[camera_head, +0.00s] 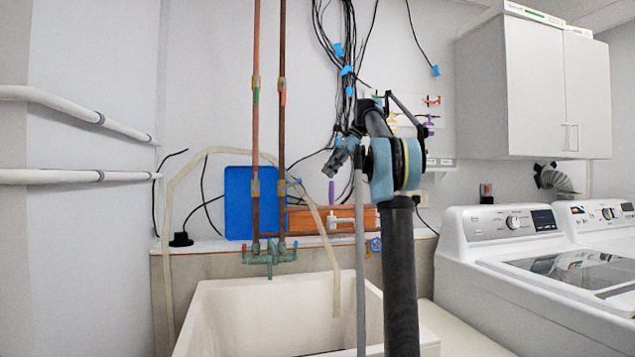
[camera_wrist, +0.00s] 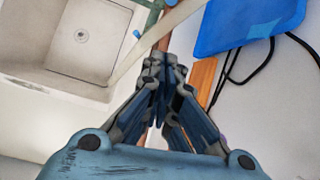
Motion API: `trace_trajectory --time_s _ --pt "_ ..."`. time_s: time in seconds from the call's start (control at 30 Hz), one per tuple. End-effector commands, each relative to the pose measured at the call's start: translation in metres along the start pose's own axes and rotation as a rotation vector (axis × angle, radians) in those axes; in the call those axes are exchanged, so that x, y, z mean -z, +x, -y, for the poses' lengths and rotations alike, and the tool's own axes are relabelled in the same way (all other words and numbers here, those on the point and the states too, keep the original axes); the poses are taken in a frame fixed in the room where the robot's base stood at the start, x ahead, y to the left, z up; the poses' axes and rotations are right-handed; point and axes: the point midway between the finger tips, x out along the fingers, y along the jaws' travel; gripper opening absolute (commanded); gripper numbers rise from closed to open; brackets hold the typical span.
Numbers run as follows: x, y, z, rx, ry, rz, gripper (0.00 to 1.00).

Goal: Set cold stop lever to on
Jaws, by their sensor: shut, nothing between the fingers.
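Two copper pipes, the left one (camera_head: 256,130) and the right one (camera_head: 282,130), run down the wall to a green faucet (camera_head: 268,258) over the sink.
A white sink (camera_head: 260,300) stands below, with a pale hose (camera_head: 210,150) arched over it. A blue board (camera_head: 238,200) leans behind the pipes. Black cables (camera_head: 347,60) hang near my arm. A washer (camera_head: 500,240) and a wall cabinet (camera_head: 530,90) are at the right.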

Motion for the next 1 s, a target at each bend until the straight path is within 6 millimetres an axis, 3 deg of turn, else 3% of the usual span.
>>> trace_trajectory --time_s 0.7,1.0 --pt "-0.001 0.100 0.000 -0.001 -0.003 -0.001 0.00" --pt "-0.031 0.086 0.000 -0.001 -0.003 -0.001 0.00"
